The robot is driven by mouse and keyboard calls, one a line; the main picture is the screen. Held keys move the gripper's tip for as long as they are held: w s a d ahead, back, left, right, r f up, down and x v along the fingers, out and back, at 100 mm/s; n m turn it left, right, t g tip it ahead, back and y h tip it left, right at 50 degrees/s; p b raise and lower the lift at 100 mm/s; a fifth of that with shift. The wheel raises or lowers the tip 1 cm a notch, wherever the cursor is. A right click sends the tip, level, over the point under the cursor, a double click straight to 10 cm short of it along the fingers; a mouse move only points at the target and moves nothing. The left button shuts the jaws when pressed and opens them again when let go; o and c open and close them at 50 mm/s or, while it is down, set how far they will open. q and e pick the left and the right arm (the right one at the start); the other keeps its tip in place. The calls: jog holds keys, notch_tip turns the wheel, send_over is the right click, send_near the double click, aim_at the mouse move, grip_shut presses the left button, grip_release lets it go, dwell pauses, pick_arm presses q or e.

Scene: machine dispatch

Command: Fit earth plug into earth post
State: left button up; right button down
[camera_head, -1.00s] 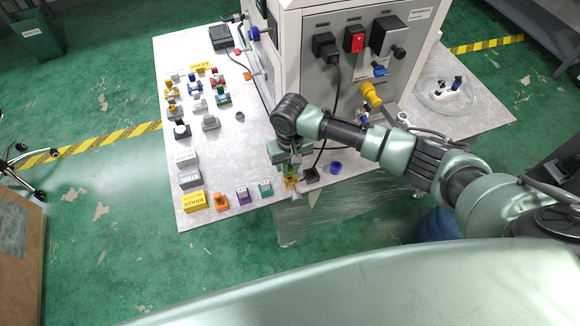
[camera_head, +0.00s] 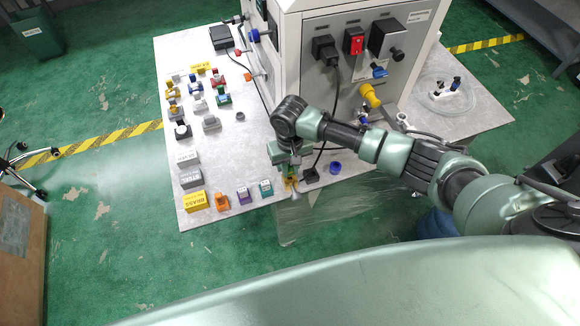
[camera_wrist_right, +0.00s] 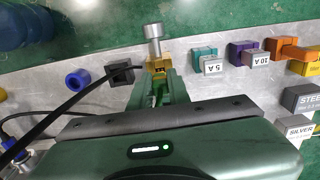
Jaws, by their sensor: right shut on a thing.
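My right gripper (camera_head: 289,178) points down at the table's front edge. It also shows in the right wrist view (camera_wrist_right: 160,88), with its jaws shut on a small brass-yellow piece (camera_wrist_right: 159,67). A silver cylinder (camera_wrist_right: 154,40) with a wider end stands out from that piece, over the table edge in the picture. I take the held piece for the earth plug, but no label shows. I cannot tell which part is the earth post. A yellow knob-like part (camera_head: 370,94) sits low on the machine's front. My left gripper is not in view.
A black block (camera_wrist_right: 122,76) with a black cable stands close beside the gripper, and a blue ring (camera_head: 335,167) is farther right. Teal (camera_head: 265,189), purple (camera_head: 243,196) and orange (camera_head: 221,202) blocks line the front edge. The grey machine (camera_head: 340,80) stands behind.

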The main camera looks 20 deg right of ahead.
jog(key=shift+f+b, duration=0.45)
jog(key=shift+f, duration=0.45)
dwell(0.3)
jog(key=c, duration=1.3)
grip_release()
jog(key=shift+o, duration=0.2)
notch_tip(320, 180, up, 2)
jog(key=p, duration=0.2)
jog(key=shift+r+p, duration=0.15)
jog(key=shift+p, duration=0.25)
jog(key=shift+r, duration=0.65)
jog(key=shift+s, duration=0.1)
